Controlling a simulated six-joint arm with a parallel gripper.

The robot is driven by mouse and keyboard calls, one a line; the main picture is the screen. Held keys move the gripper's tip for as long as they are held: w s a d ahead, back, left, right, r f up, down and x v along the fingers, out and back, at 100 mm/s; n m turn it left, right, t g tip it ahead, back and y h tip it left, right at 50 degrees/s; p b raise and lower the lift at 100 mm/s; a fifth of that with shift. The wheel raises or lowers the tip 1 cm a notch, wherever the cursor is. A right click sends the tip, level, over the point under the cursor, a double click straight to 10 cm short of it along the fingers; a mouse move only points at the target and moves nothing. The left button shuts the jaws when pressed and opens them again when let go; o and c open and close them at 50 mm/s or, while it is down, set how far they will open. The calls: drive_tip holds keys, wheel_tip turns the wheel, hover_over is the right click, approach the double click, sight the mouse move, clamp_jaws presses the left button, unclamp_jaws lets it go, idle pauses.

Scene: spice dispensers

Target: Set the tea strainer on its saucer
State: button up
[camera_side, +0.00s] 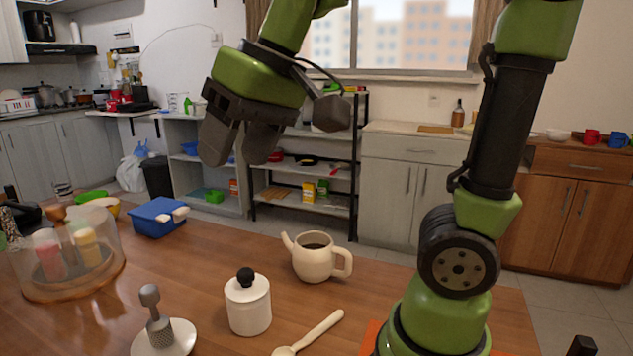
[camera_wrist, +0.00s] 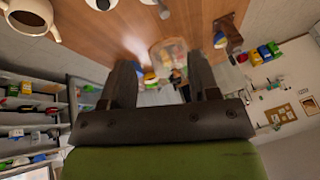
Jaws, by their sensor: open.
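The tea strainer (camera_side: 158,330), a grey mesh cylinder with a knobbed handle pointing up, stands slightly tilted on a white saucer (camera_side: 181,345) at the front left of the table. The bottom edge of the side view cuts off part of the saucer. The strainer's grey knob seems to show at the top of the wrist view (camera_wrist: 164,12). My gripper (camera_side: 238,148) is high above the table, well away from the strainer. Its two fingers (camera_wrist: 162,78) are apart with nothing between them.
A white jar with a black knob (camera_side: 248,305) stands right of the strainer. A cream teapot (camera_side: 314,258) is behind it, and a wooden spoon (camera_side: 310,334) lies in front. A clear dome (camera_side: 66,245) and a blue box (camera_side: 158,217) stand to the left. Table between box and teapot is clear.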

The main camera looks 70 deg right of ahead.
drive_tip(key=s+f+m+t, duration=0.1)
drive_tip(key=s+f+t, duration=0.1)
drive_tip(key=s, duration=0.7)
drive_tip(key=shift+d+f+m+t, duration=0.2)
drive_tip(key=shift+f+m+t, duration=0.1)
drive_tip(key=shift+f, duration=0.35)
drive_tip(key=shift+s, duration=0.1)
